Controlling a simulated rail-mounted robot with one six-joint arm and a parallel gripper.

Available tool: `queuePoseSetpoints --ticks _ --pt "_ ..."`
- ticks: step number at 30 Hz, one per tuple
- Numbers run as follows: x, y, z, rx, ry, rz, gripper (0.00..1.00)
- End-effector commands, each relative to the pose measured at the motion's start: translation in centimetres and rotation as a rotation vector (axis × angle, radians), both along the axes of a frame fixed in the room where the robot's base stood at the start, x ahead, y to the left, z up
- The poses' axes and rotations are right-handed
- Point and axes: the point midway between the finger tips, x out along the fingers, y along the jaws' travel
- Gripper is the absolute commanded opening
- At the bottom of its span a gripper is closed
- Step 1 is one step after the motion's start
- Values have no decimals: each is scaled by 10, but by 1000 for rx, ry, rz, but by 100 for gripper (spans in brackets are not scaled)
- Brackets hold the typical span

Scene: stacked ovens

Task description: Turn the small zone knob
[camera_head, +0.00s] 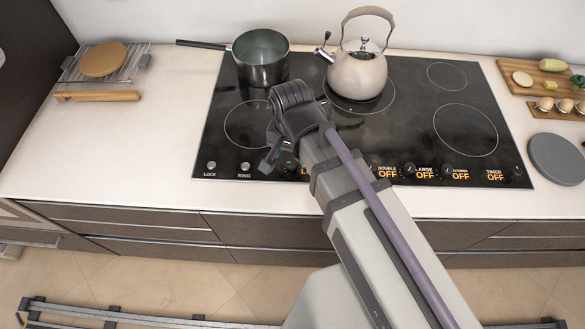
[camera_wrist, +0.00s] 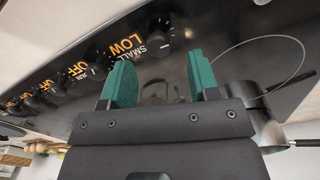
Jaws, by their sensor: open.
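The small zone knob (camera_wrist: 158,44) is a black round knob by the label SMALL in the wrist view, with an orange LOW readout (camera_wrist: 127,43) beside it. My gripper (camera_wrist: 158,66) is open, its green fingers apart with the knob just beyond the gap between their tips. No contact with the knob can be made out. In the head view my gripper (camera_head: 273,160) is over the front left of the black cooktop (camera_head: 400,135). The arm hides the small zone knob there; only a bit of its orange readout shows.
A dark pot (camera_head: 262,70) and a kettle (camera_head: 357,76) stand on the back burners. The left counter (camera_head: 130,145) has free room.

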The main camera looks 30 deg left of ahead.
Motion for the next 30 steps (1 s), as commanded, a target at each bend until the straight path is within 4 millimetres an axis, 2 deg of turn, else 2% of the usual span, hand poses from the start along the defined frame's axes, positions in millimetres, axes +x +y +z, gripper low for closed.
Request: queuePoseSetpoints --ticks 1,4,14,27,30 --pt "0 0 -25 0 0 0 56" --pt "0 0 -39 0 0 0 56" --pt "0 0 -39 0 0 0 56" --pt "0 0 -39 0 0 0 14" --pt "0 0 -39 0 0 0 7"
